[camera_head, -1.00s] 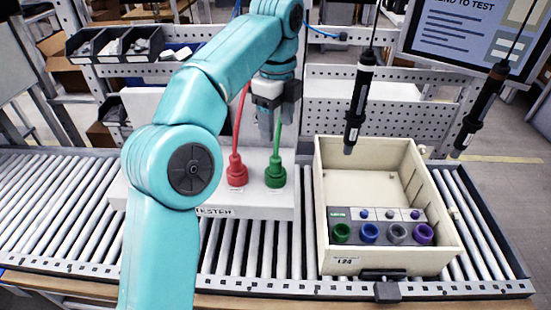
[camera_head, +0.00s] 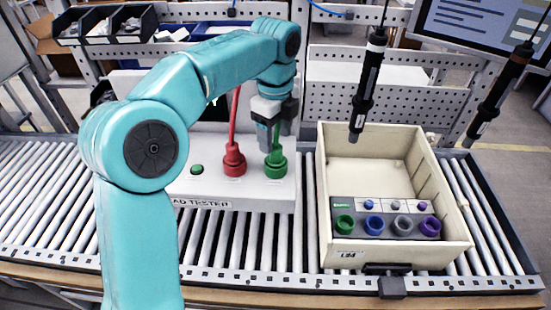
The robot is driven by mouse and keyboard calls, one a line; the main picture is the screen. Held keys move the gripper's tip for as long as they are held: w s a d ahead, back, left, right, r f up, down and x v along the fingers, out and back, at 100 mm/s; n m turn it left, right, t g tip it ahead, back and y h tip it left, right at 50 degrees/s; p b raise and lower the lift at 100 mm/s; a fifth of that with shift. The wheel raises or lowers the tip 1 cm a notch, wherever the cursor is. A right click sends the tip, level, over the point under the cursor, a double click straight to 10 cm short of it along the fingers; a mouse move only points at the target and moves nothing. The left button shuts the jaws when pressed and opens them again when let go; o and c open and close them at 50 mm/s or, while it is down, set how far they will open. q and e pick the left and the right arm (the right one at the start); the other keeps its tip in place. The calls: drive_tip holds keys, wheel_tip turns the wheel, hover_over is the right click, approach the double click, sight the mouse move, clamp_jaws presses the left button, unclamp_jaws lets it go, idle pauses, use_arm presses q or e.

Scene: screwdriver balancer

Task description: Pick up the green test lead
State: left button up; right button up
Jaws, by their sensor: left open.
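The green test lead (camera_head: 276,165) stands upright on the white tester (camera_head: 240,192), its plug base and part of its stem showing. My left gripper (camera_head: 275,143) points down at the lead from above, with its fingers around or just in front of the upper stem; I cannot tell which. The gripper is open. The upper part of the green lead is hidden behind the gripper. A red test lead (camera_head: 235,160) stands just to the left of the green one. My right gripper is not in view.
A cream crate (camera_head: 455,235) with a panel of coloured sockets (camera_head: 386,222) sits on the roller conveyor to the right. Two black screwdrivers hang at the right, one (camera_head: 367,85) over the crate and another (camera_head: 500,95) farther right. A green button (camera_head: 197,169) is on the tester.

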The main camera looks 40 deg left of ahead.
sight(276, 146)
use_arm(q)
drive_tip(key=shift+s+d+f, duration=0.1)
drive_tip(key=shift+s+d, duration=0.15)
drive_tip(key=f, duration=0.3)
drive_tip(key=f+p, duration=0.1)
drive_tip(key=f, duration=0.1)
drive_tip(key=shift+w+a+f, duration=0.15)
drive_tip(key=shift+w+a, duration=0.15)
drive_tip(key=shift+w, duration=0.1)
drive_tip(key=shift+s+d+r, duration=0.25)
drive_tip(key=shift+s+d, duration=0.15)
drive_tip(key=shift+s, duration=0.15)
drive_tip(key=c, duration=0.4)
drive_tip(key=shift+w+a+f, duration=0.15)
drive_tip(key=shift+w+a, duration=0.1)
drive_tip(key=shift+w, duration=0.1)
drive_tip(key=c, duration=0.8)
drive_tip(key=shift+o, duration=0.2)
drive_tip(key=shift+s+d, duration=0.15)
drive_tip(key=shift+r, duration=0.35)
wheel_tip(276, 146, up, 9)
drive_tip(key=shift+r, duration=0.2)
